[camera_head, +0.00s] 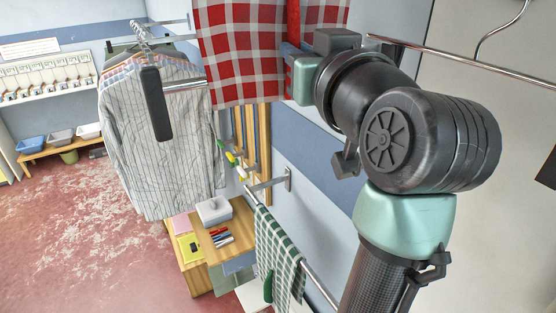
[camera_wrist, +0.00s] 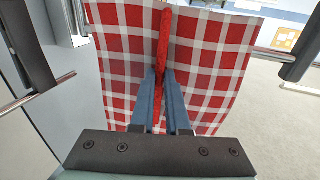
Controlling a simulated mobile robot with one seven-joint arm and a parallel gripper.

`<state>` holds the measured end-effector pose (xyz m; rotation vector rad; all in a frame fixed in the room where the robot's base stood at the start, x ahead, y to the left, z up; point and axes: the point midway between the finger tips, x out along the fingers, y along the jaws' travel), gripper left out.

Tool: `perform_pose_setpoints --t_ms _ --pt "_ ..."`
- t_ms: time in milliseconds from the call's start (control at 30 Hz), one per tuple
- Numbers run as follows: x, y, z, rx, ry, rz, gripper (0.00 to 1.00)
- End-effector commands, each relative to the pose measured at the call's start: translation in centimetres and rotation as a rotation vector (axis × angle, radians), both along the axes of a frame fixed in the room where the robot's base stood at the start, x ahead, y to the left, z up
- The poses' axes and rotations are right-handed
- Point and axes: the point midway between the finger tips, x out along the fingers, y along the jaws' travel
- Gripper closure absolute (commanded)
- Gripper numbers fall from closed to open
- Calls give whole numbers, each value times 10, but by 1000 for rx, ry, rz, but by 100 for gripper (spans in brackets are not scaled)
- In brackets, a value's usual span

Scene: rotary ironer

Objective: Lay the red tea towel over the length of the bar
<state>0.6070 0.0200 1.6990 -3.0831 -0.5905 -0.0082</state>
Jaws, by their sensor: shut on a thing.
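The red and white checked tea towel (camera_head: 240,50) hangs spread out at the top of the head view, its upper part cut off by the frame. My gripper (camera_head: 291,62) is shut on a fold of it. In the wrist view, my blue fingers (camera_wrist: 163,85) pinch a narrow red ridge in the middle of the towel (camera_wrist: 120,60), and the cloth spreads out on both sides. A chrome bar (camera_head: 185,86) with a dark end plate shows left of the towel; a bar end also shows at right in the wrist view (camera_wrist: 293,88). Whether towel and bar touch cannot be told.
Striped shirts (camera_head: 160,140) hang close left of the towel. A chrome rail (camera_head: 470,64) runs at the upper right. A green checked towel (camera_head: 280,250) hangs on a lower wall bar (camera_head: 318,285). A wooden shelf unit (camera_head: 230,235) stands below. The red floor at left is open.

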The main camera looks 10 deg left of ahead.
Motion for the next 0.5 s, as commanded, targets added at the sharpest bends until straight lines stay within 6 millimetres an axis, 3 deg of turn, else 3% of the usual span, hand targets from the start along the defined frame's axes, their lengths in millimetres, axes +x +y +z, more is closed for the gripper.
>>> perform_pose_setpoints --t_ms 500 --pt "0 0 54 1 -4 0 100"
